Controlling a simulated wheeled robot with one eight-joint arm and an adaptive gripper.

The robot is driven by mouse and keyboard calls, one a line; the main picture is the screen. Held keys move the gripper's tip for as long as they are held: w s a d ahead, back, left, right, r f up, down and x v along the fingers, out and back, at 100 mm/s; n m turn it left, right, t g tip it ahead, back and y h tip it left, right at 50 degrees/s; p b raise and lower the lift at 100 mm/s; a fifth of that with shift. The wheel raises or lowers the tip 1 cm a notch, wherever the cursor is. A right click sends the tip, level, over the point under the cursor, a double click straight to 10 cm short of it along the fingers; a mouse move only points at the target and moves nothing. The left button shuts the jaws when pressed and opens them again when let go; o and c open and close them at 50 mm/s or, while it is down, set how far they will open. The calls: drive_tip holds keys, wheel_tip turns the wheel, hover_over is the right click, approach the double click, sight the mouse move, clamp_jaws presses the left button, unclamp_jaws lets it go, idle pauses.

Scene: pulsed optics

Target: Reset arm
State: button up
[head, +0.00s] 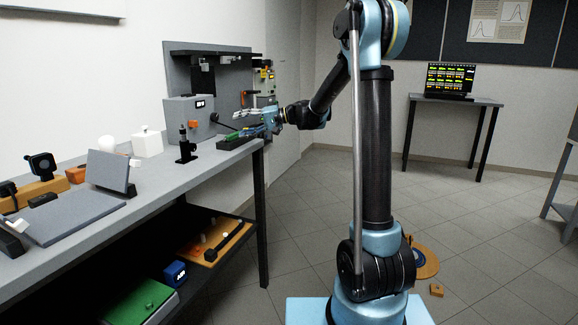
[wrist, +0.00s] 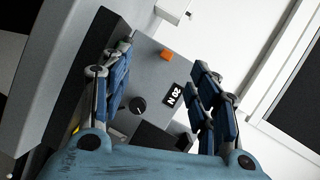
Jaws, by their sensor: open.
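My arm stands in the middle of the head view and reaches left to the end of the long bench. My gripper (head: 258,122) is over the bench's far right end, in front of the grey instrument panel. In the wrist view my gripper (wrist: 160,95) is open, with its blue fingers wide apart and nothing held between them. Between the fingers a grey instrument box (wrist: 150,75) shows, with a dark knob, an orange button and a small display. I cannot tell whether a finger touches the box.
The grey bench (head: 200,165) carries a laptop-like grey plate (head: 108,170), a white box (head: 147,143) and a small black mount (head: 186,148). A shelf below holds a green case (head: 142,302) and an orange tray (head: 215,243). A round orange item (head: 428,262) lies on the floor. The floor at right is mostly open.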

drive_tip(key=s+d+f+h, duration=0.5)
drive_tip(key=s+d+f, duration=0.3)
drive_tip(key=s+d, duration=0.4)
drive_tip(key=s+d+f+m+t+h, duration=0.1)
drive_tip(key=s+d+f+h, duration=0.4)
drive_tip(key=s+d, duration=0.8)
drive_tip(key=s+d+f+m+h, duration=0.1)
drive_tip(key=s+d+f+h, duration=0.4)
drive_tip(key=s+d+f, duration=0.6)
drive_tip(key=s+d, duration=0.1)
drive_tip(key=s, duration=0.2)
drive_tip(key=shift+s+d+f+t+h, duration=0.2)
drive_tip(key=shift+s+t+h, duration=0.1)
drive_tip(key=shift+s, duration=0.1)
drive_tip(key=shift+w+f, duration=0.2)
drive_tip(key=shift+w, duration=0.25)
